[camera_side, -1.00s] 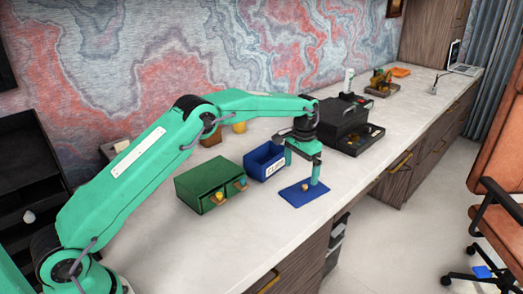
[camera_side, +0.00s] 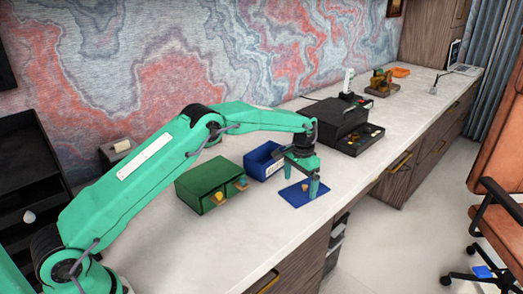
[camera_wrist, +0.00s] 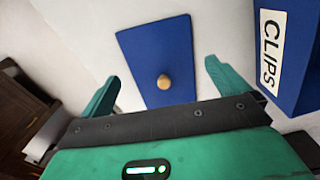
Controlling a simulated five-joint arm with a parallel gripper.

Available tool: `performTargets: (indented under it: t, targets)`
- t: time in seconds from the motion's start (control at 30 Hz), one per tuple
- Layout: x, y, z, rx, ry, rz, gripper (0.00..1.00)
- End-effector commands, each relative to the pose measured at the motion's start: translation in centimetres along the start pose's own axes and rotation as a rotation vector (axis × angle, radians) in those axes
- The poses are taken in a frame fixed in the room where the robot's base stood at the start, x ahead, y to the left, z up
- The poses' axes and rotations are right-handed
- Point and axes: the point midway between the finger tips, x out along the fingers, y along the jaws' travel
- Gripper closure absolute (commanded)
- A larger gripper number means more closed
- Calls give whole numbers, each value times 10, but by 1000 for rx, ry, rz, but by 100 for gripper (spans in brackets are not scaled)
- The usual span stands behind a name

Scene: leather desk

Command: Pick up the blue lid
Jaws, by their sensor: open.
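The blue lid (camera_side: 293,199) lies flat on the pale desk, in front of the blue bin. It has a small tan knob (camera_side: 305,187) on top. My gripper (camera_side: 300,187) is low over the lid, pointing down, with its two fingers apart and nothing held. In the wrist view the lid (camera_wrist: 155,48) shows ahead, and its knob (camera_wrist: 164,81) appears between the two open fingers (camera_wrist: 161,72). I cannot tell whether a fingertip touches the lid or desk.
A blue bin (camera_side: 262,163) labelled CLIPS stands behind the lid, close to my gripper; it also shows in the wrist view (camera_wrist: 300,70). A green two-drawer box (camera_side: 209,186) is to the left. A black box (camera_side: 340,119) stands behind right. Desk right of the lid is clear.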

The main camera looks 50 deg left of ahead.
Motion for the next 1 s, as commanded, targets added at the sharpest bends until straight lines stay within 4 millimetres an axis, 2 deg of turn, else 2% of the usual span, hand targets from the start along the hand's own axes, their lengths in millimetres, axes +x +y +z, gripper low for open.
performTargets:
  t: [0.1,0.23,0.77,0.97,1.0]
  targets:
    - [14,0,0,0,-2,0,0]
    - [23,0,0,0,-1,0,0]
    - [24,0,0,0,0,0,0]
    - [24,0,0,0,0,0,37]
    - [24,0,0,0,1,0,37]
